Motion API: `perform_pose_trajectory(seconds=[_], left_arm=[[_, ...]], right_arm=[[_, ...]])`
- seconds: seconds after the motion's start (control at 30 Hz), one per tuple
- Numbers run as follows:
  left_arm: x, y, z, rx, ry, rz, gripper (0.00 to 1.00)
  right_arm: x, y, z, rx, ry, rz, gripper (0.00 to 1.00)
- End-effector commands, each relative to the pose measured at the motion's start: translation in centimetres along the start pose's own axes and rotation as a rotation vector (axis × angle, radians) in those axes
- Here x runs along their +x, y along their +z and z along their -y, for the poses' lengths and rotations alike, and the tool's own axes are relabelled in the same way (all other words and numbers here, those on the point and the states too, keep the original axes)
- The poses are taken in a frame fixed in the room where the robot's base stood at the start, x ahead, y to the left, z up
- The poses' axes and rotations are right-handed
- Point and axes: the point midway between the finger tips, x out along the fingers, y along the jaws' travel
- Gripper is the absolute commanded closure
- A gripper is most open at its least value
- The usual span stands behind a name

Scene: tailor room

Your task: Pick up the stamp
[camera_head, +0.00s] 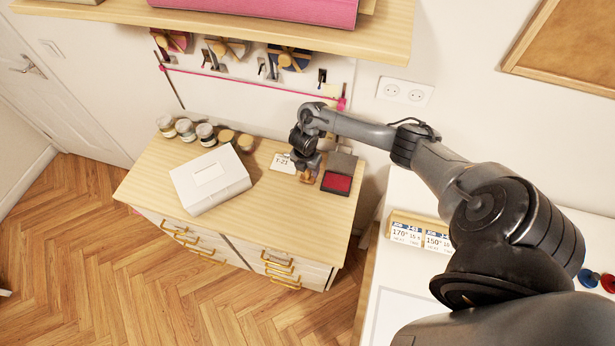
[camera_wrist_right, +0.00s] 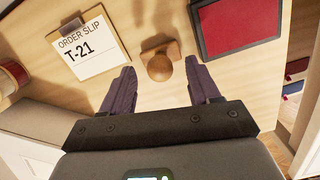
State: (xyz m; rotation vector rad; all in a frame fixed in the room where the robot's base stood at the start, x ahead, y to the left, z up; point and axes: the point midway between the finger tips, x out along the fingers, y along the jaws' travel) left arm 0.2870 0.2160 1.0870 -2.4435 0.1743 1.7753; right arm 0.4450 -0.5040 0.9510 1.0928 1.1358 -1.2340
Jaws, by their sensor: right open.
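The wooden stamp (camera_wrist_right: 160,64), with a round knob handle, stands upright on the wooden dresser top. In the head view only a little of the stamp (camera_head: 306,178) shows below my right gripper (camera_head: 305,165). In the right wrist view my right gripper (camera_wrist_right: 161,92) is open, its two dark fingers apart, with the stamp ahead of the fingertips and roughly centred between them. No contact with the stamp shows. My left gripper is in neither view.
An order slip T-21 (camera_wrist_right: 88,48) on a clip lies left of the stamp. An open red ink pad (camera_head: 336,183) lies to the right. A white box (camera_head: 211,190) and several jars (camera_head: 186,130) stand on the dresser's left part. A shelf (camera_head: 230,24) overhangs behind.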

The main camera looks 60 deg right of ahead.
Motion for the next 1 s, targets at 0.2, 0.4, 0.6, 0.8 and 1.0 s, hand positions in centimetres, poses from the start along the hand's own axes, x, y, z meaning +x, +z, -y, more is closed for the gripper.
perform_pose_trajectory(seconds=[0.2, 0.4, 0.6, 0.8, 1.0], left_arm=[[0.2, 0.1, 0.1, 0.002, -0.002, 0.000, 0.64], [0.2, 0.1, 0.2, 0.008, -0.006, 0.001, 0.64], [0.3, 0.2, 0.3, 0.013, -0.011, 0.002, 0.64], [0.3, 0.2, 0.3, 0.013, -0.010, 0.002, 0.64], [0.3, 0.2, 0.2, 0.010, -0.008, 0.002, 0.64]], right_arm=[[2.3, -0.1, 0.0, 0.001, -0.001, 0.000, 0.39], [2.6, 0.0, 0.0, 0.000, 0.000, 0.001, 0.39], [2.5, 0.0, 0.0, 0.000, 0.000, 0.001, 0.54], [2.5, 0.0, 0.0, 0.000, 0.000, 0.000, 0.85], [2.5, 0.0, 0.0, 0.000, 0.000, 0.001, 0.99]])
